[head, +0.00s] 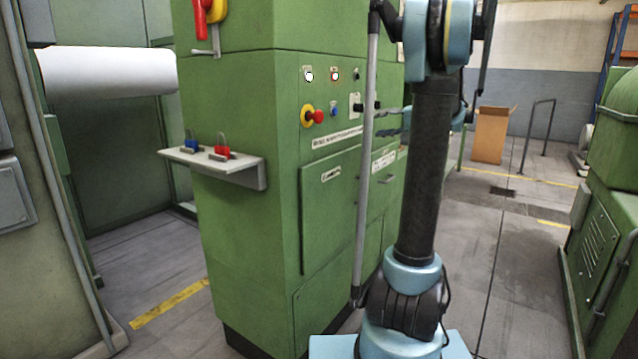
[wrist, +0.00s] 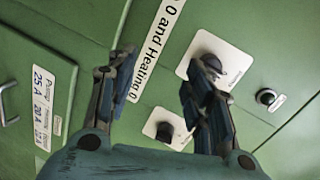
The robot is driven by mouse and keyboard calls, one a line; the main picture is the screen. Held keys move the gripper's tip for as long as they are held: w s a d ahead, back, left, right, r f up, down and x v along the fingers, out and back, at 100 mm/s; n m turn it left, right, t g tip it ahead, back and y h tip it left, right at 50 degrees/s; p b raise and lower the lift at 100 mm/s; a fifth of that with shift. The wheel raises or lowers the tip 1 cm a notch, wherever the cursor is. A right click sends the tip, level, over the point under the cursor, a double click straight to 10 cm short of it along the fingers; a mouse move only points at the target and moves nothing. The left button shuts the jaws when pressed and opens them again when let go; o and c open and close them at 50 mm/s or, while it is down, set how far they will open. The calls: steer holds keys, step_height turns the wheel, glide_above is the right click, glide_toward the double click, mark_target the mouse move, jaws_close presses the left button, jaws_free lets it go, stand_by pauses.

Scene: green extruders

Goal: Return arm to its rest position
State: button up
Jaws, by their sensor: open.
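My gripper (wrist: 160,95) is open and empty in the wrist view, its two fingers apart in front of the green cabinet's panel. Between and behind the fingers are a black knob on a white plate (wrist: 163,127) and another dark knob (wrist: 210,65), partly covered by the right finger. In the head view my arm stands in front of the cabinet (head: 245,240), with my gripper (head: 385,122) at the panel, partly hidden behind the arm. I cannot tell whether the fingers touch anything.
The cabinet panel has a red and yellow emergency button (head: 313,116) and small lights. A side shelf (head: 245,172) holds a blue padlock (head: 191,146) and a red padlock (head: 220,152). A cardboard box (head: 490,135) stands behind. Another green machine (head: 605,200) is at right; floor between is clear.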

steer(key=s+a+f+n+g+h, duration=0.1)
steer(key=s+a+f+g+h, duration=0.1)
steer(key=s+a+f, duration=0.35)
steer(key=s+a+f+g+h, duration=0.1)
steer(key=s+a+f, duration=0.2)
steer(key=s, duration=0.5)
steer(key=s+a+f+n+g+h, duration=0.1)
steer(key=s+a+f+g+h, duration=0.1)
steer(key=s+a+f, duration=0.35)
steer(key=s+d+f+n+h, duration=0.1)
steer(key=s+d+f+h, duration=0.2)
steer(key=s+f, duration=0.5)
steer(key=s+d+f+n+g+h, duration=0.1)
steer(key=s+d+f+h, duration=0.3)
steer(key=s+f, duration=0.5)
steer(key=s, duration=0.6)
steer(key=shift+d+n+h, duration=0.2)
steer(key=shift+n+h, duration=0.1)
steer(key=shift+h, duration=0.1)
steer(key=shift+w+f, duration=0.15)
steer(key=shift+w, duration=0.3)
